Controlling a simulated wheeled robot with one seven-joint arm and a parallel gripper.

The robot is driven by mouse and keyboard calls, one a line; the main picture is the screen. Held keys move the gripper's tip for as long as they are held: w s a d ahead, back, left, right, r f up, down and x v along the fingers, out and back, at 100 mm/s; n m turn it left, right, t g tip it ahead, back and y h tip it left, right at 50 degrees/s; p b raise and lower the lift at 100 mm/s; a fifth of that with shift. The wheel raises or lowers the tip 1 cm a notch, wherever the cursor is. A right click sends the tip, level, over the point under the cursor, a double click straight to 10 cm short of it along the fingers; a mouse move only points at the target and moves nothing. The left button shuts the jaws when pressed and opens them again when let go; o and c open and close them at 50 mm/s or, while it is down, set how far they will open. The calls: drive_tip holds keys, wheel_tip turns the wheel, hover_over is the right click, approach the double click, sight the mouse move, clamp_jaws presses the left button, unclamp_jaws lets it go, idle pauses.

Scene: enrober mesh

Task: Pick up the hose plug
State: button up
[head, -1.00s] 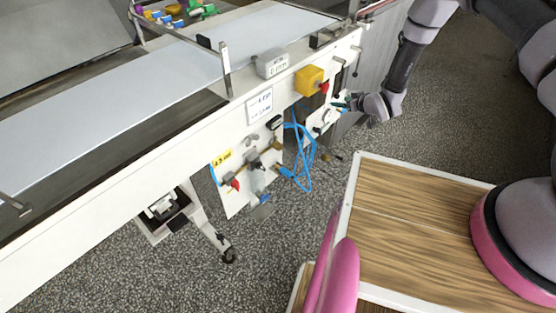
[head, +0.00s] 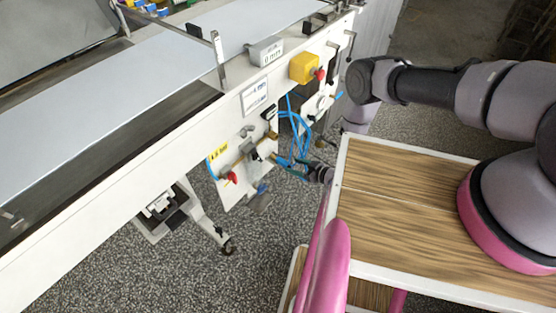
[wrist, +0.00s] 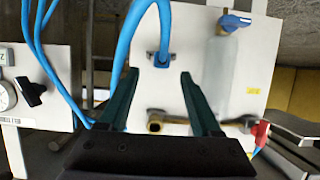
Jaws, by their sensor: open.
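The hose plug (wrist: 158,59) shows in the wrist view as a small blue and dark fitting at the end of a curved blue hose (wrist: 128,45). It sits against the white panel (wrist: 185,30). My gripper (wrist: 158,74) is open, its two dark green fingers reaching towards the panel. The plug lies between the finger lines, just beyond the tips, with no visible contact. A brass fitting (wrist: 156,123) on a pipe shows between the fingers, nearer the gripper body. In the head view my gripper (head: 292,168) is beside the panel's right edge, where the plug is hard to make out.
A blue-handled valve (wrist: 234,20) and a red handle (wrist: 262,132) are on the panel's right side in the wrist view. More blue hoses (wrist: 48,55) hang at left, near a gauge (wrist: 5,97). The conveyor (head: 150,75) stands above; my wooden-topped base is close by.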

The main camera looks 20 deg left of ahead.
sight(285, 162)
drive_tip(key=x, duration=0.5)
drive_tip(key=shift+w+a, duration=0.1)
drive_tip(key=shift+a, duration=0.25)
clamp_jaws()
